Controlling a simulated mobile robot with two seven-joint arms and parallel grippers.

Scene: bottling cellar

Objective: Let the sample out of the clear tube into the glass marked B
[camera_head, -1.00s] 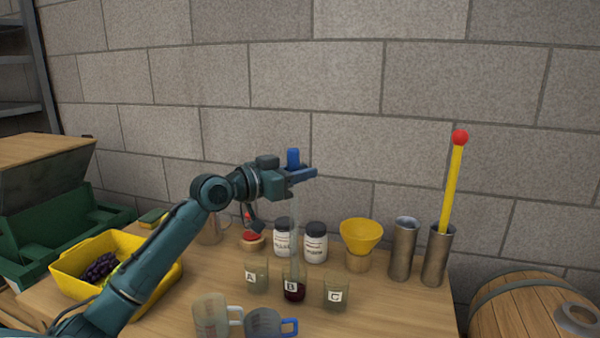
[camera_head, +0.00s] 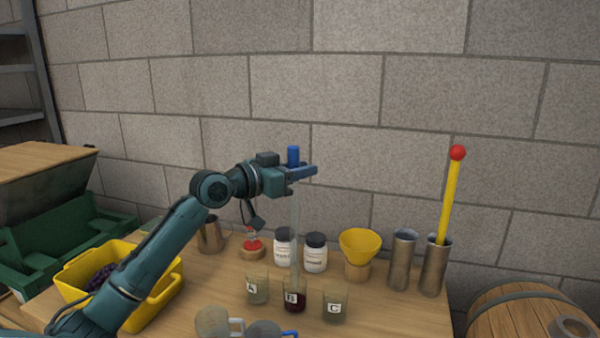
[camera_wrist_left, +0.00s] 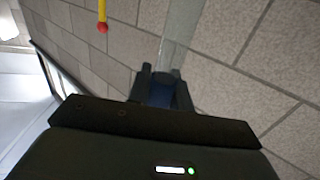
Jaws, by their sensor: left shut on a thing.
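My left gripper (camera_head: 300,172) is shut on the clear tube (camera_head: 295,225) near its blue top (camera_head: 293,156). The tube hangs upright over the glass marked B (camera_head: 290,299), its lower end at or inside the rim; I cannot tell how deep. Glass B holds dark red liquid. The tube looks clear, with no dark liquid visible in it. In the left wrist view, the blue part (camera_wrist_left: 162,95) sits between the fingers and the tube (camera_wrist_left: 181,35) runs away from them. My right gripper is not in view.
Glasses A (camera_head: 257,290) and C (camera_head: 335,307) stand close on either side. Behind are two white jars (camera_head: 316,254), a yellow funnel (camera_head: 361,245) and metal cylinders (camera_head: 403,262), one holding a yellow rod (camera_head: 451,200). Mugs (camera_head: 212,322) stand in front; a yellow crate (camera_head: 165,312) is left.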

